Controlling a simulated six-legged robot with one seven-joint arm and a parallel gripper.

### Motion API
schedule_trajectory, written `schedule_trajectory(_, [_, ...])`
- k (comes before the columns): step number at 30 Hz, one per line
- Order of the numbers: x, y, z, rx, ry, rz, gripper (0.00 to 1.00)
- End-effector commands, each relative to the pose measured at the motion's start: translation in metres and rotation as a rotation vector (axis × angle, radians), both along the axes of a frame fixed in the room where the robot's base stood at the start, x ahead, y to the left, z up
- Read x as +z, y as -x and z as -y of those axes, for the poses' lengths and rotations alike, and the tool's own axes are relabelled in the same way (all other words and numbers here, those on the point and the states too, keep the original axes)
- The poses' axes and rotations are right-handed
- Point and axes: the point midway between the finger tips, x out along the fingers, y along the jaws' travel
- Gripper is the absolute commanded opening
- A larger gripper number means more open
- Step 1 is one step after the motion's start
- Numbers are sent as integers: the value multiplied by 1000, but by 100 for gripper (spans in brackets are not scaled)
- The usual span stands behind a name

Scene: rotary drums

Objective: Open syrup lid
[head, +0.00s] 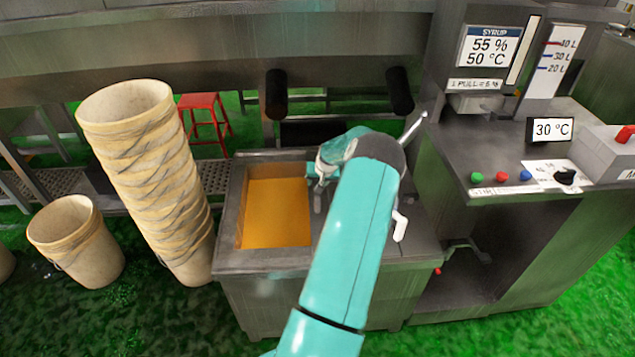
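A grey metal tank (228,258) stands in the middle of the head view. Its left part is open, and orange syrup (275,212) shows inside. My teal arm crosses the right part of the tank, so any lid there is mostly hidden. My gripper (319,188) is at the right edge of the opening, over the tank. Its fingers are small and partly hidden, so I cannot tell whether they are open or hold anything. A white handle-like part (401,226) shows just right of my arm.
A tall stack of beige buckets (150,165) stands close left of the tank, with a single bucket (75,240) farther left. A control console (530,150) with a syrup display (491,47) stands at right. A red stool (205,118) is behind.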

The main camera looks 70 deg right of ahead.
Motion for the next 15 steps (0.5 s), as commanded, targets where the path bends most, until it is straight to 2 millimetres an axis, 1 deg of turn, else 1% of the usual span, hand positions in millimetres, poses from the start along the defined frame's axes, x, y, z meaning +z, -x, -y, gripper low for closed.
schedule_trajectory(5, [2, 0, -1, 0, 0, 0, 41])
schedule_trajectory(8, [9, 2, -2, 0, 1, 0, 41])
schedule_trajectory(11, [23, 7, -6, 0, 2, 0, 41])
schedule_trajectory(15, [49, 17, -14, 0, 4, -1, 41])
